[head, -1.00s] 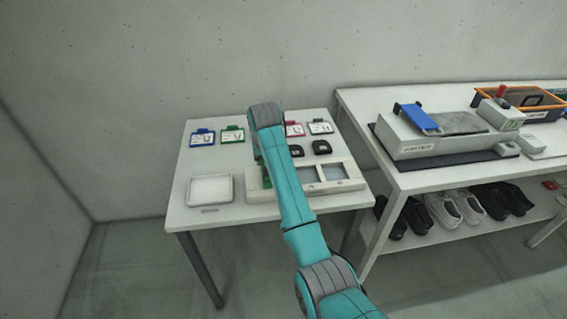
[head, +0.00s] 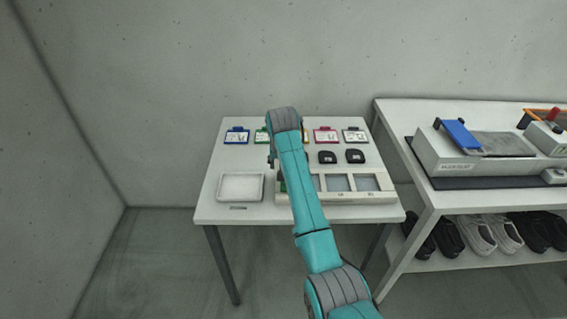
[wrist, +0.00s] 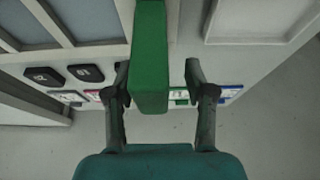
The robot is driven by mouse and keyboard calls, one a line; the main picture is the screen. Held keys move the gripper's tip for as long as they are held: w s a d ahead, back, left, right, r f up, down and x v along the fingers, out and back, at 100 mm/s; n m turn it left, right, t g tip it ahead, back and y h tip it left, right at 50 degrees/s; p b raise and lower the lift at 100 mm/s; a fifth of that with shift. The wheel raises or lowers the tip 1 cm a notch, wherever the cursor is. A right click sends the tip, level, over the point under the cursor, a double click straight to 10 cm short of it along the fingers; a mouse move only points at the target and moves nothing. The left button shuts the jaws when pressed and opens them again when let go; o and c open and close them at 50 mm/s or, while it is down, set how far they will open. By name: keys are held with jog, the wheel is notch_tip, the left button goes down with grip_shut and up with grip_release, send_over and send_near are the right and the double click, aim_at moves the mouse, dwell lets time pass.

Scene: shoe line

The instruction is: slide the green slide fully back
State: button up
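The green slide (wrist: 150,60) shows large in the wrist view as an upright green block. In the head view only a sliver of green (head: 283,186) shows beside my arm, at the left end of the pale windowed frame (head: 340,199). My gripper (wrist: 158,82) is open, with one finger on each side of the green block. The left finger is close to it; whether it touches I cannot tell. A gap shows at the right finger. In the head view my arm hides most of the gripper and slide.
A white tray (head: 241,200) lies left of the frame. Two black pieces (head: 327,157) and several coloured cards (head: 237,137) lie behind it. A second table (head: 440,200) on the right holds a grey machine (head: 470,155), with shoes on its lower shelf. Floor is clear at left.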

jog(key=shift+d, duration=0.1)
jog(key=v, duration=1.2)
jog(key=shift+s, duration=0.1)
